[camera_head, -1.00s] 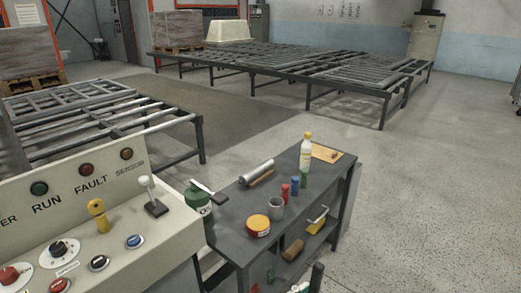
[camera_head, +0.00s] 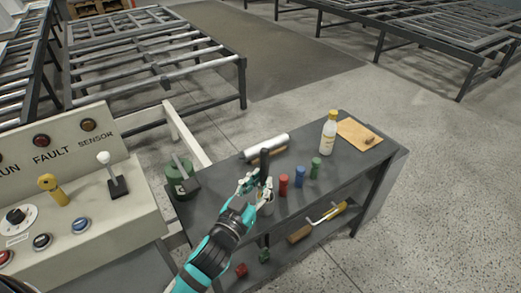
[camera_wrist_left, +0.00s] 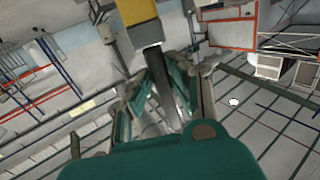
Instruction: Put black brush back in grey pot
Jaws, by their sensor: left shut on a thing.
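My left gripper (camera_head: 257,187) is shut on the black brush (camera_head: 264,161), which stands roughly upright above the bench. In the left wrist view the brush's dark handle (camera_wrist_left: 158,88) runs between the two fingers, with a grey band and a yellow block at its upper end. The grey pot (camera_head: 267,209) is on the dark bench, just below and beside the fingers, partly covered by them. I cannot tell whether the brush's lower end is inside the pot. My right gripper is out of view.
Red (camera_head: 284,185), blue (camera_head: 300,176) and green (camera_head: 316,167) small containers stand close right of the pot. A roll (camera_head: 264,147) lies behind, and a white bottle (camera_head: 329,133) stands farther right. A green can (camera_head: 182,178) and the control panel (camera_head: 95,215) are left.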

